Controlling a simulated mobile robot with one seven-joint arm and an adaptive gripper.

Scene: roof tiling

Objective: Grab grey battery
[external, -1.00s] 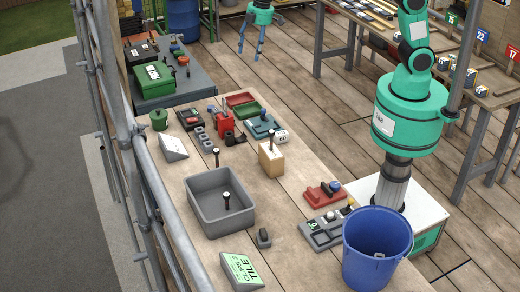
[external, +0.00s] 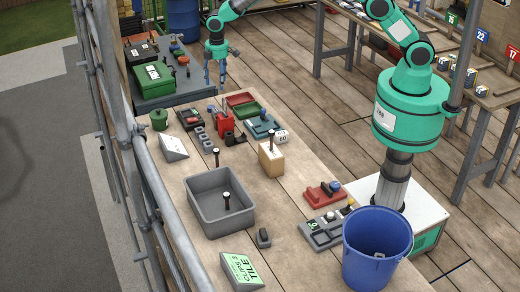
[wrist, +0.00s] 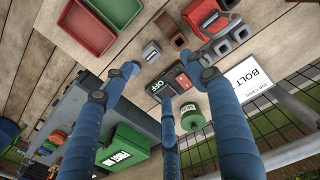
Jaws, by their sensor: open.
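My gripper (external: 216,84) has its three blue fingers spread apart and empty, over the far part of the workbench. In the wrist view the open fingers (wrist: 167,78) reach over a black switch box marked OFF (wrist: 157,88). A small grey block with a pale label (wrist: 151,52) lies near the left fingertip, between the switch box and the red tray; it may be the grey battery. A dark grey block (external: 263,238) also lies alone near the front of the bench in the external view. I cannot tell for certain which is the battery. The gripper touches neither block.
A green case (external: 153,74) stands on the side table. A grey bin (external: 205,221) and a blue bucket (external: 350,250) stand nearer.

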